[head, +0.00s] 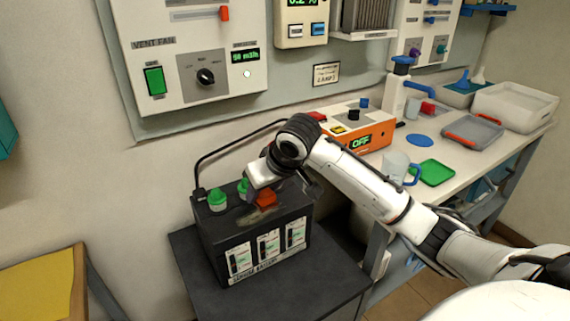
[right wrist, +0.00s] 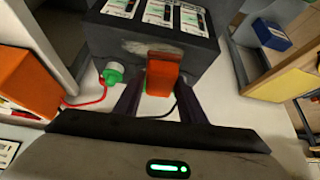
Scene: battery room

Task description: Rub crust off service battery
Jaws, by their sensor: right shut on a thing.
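The service battery (head: 222,238) is a dark box on a low black stand, with labelled white panels on its front. A tan, crusty patch (head: 257,216) lies on its top near the front edge, and also shows in the right wrist view (right wrist: 150,47). My right gripper (head: 270,188) is shut on an orange block (head: 266,198), which shows between the fingers in the right wrist view (right wrist: 162,75). The block is at the crust's edge; I cannot tell whether it touches. Green caps (head: 217,199) stand on the battery's top. My left gripper is out of view.
A black cable runs from the battery toward the orange charger (head: 378,137) reading OFF on the bench. A jug (head: 395,167) and green mat (head: 437,172) sit nearby. The vent fan panel (head: 188,60) is on the wall behind. The black stand (head: 315,292) has free room in front.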

